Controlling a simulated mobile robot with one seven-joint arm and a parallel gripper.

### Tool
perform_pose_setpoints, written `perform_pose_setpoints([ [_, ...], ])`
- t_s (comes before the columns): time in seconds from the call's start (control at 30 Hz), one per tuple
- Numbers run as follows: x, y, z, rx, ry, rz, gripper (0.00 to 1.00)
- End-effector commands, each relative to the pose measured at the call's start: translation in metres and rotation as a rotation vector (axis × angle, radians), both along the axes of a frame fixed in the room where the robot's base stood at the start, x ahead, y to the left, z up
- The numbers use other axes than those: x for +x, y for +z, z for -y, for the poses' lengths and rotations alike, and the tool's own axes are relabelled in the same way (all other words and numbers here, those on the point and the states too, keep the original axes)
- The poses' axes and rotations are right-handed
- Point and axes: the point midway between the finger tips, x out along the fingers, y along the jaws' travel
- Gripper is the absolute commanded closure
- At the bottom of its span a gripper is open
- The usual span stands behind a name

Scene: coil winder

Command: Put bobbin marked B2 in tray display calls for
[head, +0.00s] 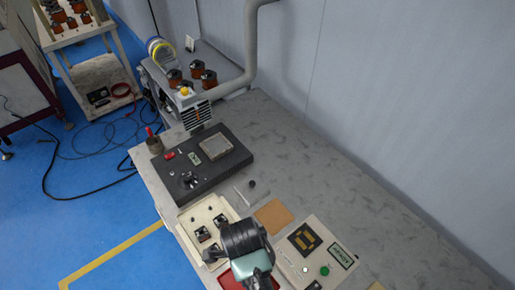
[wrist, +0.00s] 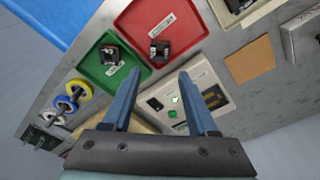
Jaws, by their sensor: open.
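In the wrist view a red tray (wrist: 185,18) holds one dark bobbin (wrist: 159,51), and a green tray (wrist: 92,67) holds another dark bobbin (wrist: 110,56). Each tray has a white label, too small to read. A cream tray (head: 187,226) in the head view holds several dark bobbins (head: 203,234). I cannot read B2 on any bobbin. The display (head: 341,256) is on a pale panel beside my gripper; its text is too small to read. My gripper (wrist: 158,75) is open and empty above the bench, over the panel and trays. In the head view my arm hides part of the red tray.
The panel (wrist: 172,105) carries a green button. A tan pad (head: 272,216) lies behind it. A black platform (head: 220,155) stands farther back on the bench. Blue and yellow rings (wrist: 78,88) stand beside the green tray. The bench's right side is clear, along the wall.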

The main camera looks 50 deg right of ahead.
Motion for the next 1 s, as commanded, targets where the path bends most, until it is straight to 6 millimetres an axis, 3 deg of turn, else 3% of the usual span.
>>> perform_pose_setpoints([
  [0.13, 0.001, 0.011, -0.001, 0.001, 0.001, -0.001, 0.41],
  [0.43, 0.004, 0.016, -0.001, -0.004, 0.012, 0.008, 0.41],
  [0.57, 0.043, 0.039, 0.007, -0.060, 0.158, 0.121, 0.41],
  [0.67, 0.105, 0.086, 0.012, -0.182, 0.407, 0.297, 0.41],
  [0.77, 0.174, 0.160, 0.008, -0.380, 0.711, 0.496, 0.41],
  [0.8, 0.197, 0.194, 0.002, -0.476, 0.827, 0.565, 0.41],
  [0.87, 0.226, 0.248, -0.009, -0.635, 0.986, 0.659, 0.41],
  [0.9, 0.241, 0.285, -0.018, -0.749, 1.083, 0.713, 0.41],
  [0.97, 0.256, 0.343, -0.035, -0.934, 1.212, 0.782, 0.41],
  [1.0, 0.262, 0.381, -0.047, -1.067, 1.283, 0.819, 0.41],
])
